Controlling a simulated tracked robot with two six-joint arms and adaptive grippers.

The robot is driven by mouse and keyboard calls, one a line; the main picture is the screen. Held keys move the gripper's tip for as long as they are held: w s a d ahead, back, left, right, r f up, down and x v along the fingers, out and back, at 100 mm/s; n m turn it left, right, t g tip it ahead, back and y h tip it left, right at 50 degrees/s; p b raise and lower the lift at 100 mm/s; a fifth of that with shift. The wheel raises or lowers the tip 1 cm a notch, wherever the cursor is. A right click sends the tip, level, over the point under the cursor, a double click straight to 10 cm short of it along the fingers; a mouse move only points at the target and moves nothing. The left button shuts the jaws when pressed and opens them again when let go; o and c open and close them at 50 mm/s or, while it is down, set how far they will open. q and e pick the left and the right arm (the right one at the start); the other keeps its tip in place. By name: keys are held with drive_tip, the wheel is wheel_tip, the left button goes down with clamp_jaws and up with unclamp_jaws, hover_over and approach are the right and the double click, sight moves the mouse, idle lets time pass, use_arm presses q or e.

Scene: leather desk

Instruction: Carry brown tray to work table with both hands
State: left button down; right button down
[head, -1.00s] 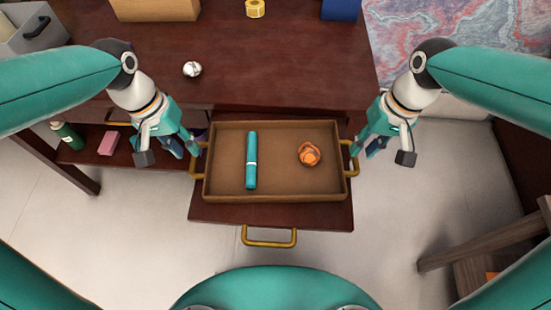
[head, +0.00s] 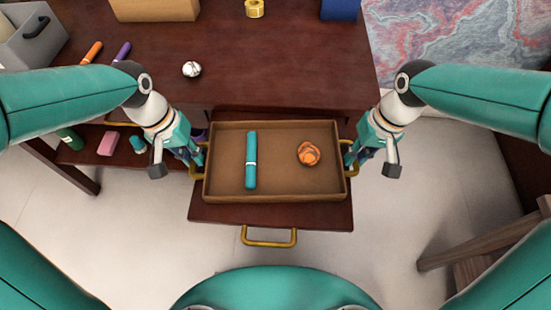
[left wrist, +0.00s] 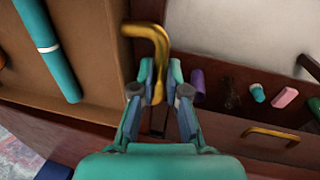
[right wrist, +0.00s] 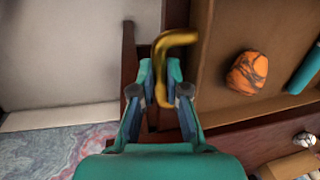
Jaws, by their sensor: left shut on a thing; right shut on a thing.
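The brown tray (head: 280,196) rests level on the pulled-out dark wooden drawer (head: 270,213) of the desk. It holds a teal marker (head: 251,160) and an orange patterned lump (head: 308,153). My left gripper (head: 197,165) is shut on the tray's left brass handle; the handle (left wrist: 158,50) stands between its fingers in the left wrist view. My right gripper (head: 351,162) is shut on the right brass handle; that handle (right wrist: 166,62) shows between its fingers in the right wrist view. The work table (head: 270,60) lies just beyond the tray.
A white-and-dark ball (head: 191,69) sits on the table near its front left. Orange (head: 92,52) and purple (head: 122,50) markers, a grey box (head: 35,38) and a gold tape roll (head: 255,8) are farther back. The table's middle is clear.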

use_arm(q)
drive_tip(key=shift+r, duration=0.15)
use_arm(e)
drive_tip(key=shift+r, duration=0.15)
